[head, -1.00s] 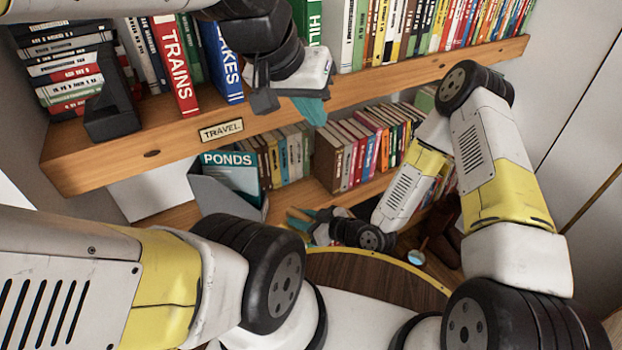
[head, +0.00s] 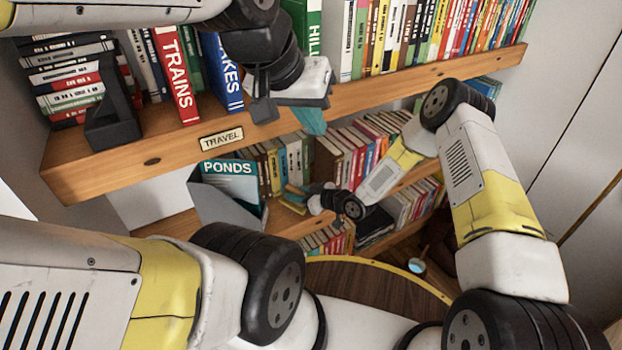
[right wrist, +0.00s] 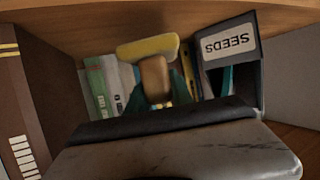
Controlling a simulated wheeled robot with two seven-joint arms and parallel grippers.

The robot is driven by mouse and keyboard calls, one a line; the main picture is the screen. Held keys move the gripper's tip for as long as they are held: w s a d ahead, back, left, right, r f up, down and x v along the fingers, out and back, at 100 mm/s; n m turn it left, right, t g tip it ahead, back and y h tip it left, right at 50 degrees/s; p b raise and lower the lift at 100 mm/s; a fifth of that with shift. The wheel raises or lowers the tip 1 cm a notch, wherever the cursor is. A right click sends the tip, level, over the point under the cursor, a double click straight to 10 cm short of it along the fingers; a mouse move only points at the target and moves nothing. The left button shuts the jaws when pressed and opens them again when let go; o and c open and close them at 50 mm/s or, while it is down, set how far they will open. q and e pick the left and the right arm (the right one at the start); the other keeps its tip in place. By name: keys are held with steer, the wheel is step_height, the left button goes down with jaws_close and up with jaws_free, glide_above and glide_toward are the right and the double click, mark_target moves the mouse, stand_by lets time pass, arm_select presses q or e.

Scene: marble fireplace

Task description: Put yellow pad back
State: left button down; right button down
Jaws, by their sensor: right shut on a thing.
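A small yellow pad (right wrist: 147,47) shows in the right wrist view, above a brown block-like part between teal fingertips. In the head view a small yellow patch (head: 294,189) shows at the fingers of my right gripper (head: 296,197). My right gripper is shut on the pad, in front of the lower shelf's books and right of the PONDS holder. My left gripper (head: 313,121) is higher, in front of the upper shelf's edge; its teal tip shows, but its opening is hidden.
The upper shelf (head: 400,77) holds books and a black bookend (head: 112,122). The grey holder with the PONDS book (head: 231,180) stands on the lower shelf. In the right wrist view a SEEDS holder (right wrist: 228,60) appears upside down beside books (right wrist: 104,85). A round wooden top (head: 370,285) is below.

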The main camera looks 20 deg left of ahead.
steer(key=shift+f, duration=1.25)
steer(key=shift+f, duration=0.15)
steer(key=c, duration=1.1)
jaws_free()
steer(key=v, duration=1.2)
